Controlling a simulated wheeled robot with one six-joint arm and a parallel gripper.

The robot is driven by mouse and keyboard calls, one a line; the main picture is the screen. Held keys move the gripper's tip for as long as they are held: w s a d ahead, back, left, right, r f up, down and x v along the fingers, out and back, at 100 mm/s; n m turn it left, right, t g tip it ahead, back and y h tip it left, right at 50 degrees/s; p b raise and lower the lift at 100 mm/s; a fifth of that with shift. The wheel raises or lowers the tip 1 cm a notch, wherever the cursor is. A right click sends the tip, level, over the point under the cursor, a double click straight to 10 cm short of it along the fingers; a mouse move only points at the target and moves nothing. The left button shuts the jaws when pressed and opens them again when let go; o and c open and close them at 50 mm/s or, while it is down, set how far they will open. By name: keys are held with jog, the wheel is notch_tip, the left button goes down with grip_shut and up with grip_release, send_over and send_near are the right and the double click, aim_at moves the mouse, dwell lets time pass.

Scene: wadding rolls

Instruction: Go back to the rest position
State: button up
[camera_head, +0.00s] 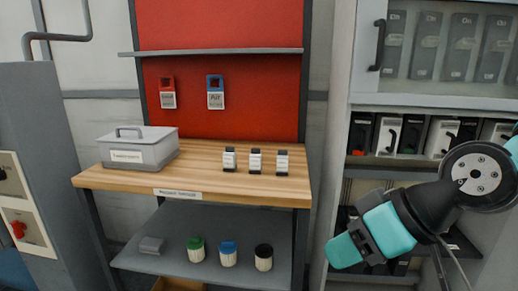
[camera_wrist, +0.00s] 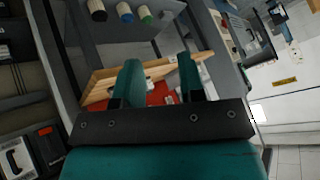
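My gripper (camera_head: 345,250) hangs at the lower right in the head view, in front of the shelving and right of the workbench (camera_head: 205,192). In the wrist view its two teal fingers stand apart with a clear gap (camera_wrist: 160,78), and I see nothing held between them. The gripper appears apart from the bench and the shelves.
A grey lidded box (camera_head: 138,147) and three small black-and-white containers (camera_head: 255,162) stand on the bench. Jars with green (camera_head: 196,249), blue (camera_head: 228,254) and black lids (camera_head: 263,258) stand on the lower shelf. A glass-fronted cabinet (camera_head: 440,102) is at the right.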

jog(key=s+d+g+h, duration=0.2)
jog(key=s+g+h, duration=0.1)
jog(key=s, duration=0.6)
notch_tip(320, 180, up, 14)
jog(key=p, duration=1.4)
jog(key=shift+s+d+g, duration=0.2)
jog(key=shift+g, duration=0.2)
